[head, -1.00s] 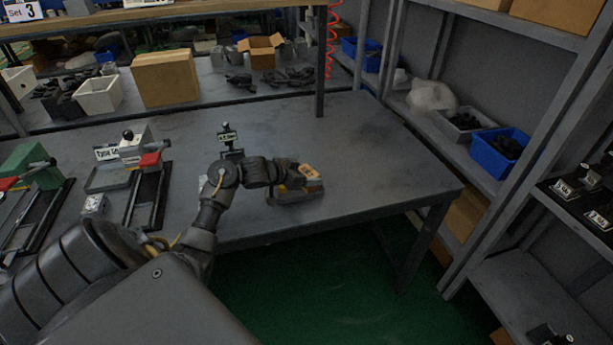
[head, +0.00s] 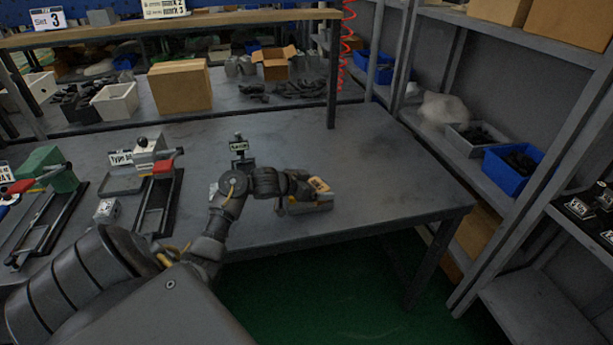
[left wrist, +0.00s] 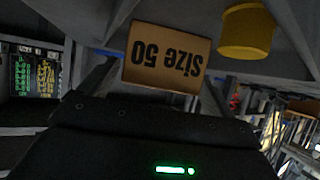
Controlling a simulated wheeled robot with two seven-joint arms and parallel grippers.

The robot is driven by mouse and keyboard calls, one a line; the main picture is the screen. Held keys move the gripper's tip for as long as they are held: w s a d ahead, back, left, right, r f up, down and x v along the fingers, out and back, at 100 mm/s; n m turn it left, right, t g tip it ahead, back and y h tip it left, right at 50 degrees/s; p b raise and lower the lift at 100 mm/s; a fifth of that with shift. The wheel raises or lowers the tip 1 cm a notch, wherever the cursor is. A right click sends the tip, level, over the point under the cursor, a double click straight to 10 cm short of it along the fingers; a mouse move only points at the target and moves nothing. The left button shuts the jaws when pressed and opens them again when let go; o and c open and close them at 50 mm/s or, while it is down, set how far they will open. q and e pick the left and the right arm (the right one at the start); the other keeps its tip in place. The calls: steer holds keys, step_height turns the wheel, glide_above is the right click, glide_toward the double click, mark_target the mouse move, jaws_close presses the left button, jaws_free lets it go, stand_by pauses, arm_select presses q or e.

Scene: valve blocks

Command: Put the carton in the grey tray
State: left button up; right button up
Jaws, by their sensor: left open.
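A brown carton (left wrist: 167,58) printed "Size 50" shows upside down in the left wrist view, framed between my two dark fingers, which are apart. A flat grey tray-like piece (head: 122,182) lies on the table's left by the "Type A" sign. My right gripper is not in view.
A yellow round object (left wrist: 247,32) is beside the carton. A closed brown box (head: 180,86) and white bin (head: 115,101) stand at the table's back. Red-handled fixtures (head: 163,167) are left. A blue bin (head: 510,168) sits on the right shelving. The table's right part is clear.

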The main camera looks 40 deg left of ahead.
arm_select(q)
steer(key=p+v, duration=0.1)
steer(key=v, duration=1.1)
steer(key=shift+f, duration=0.1)
steer(key=shift+d, duration=0.1)
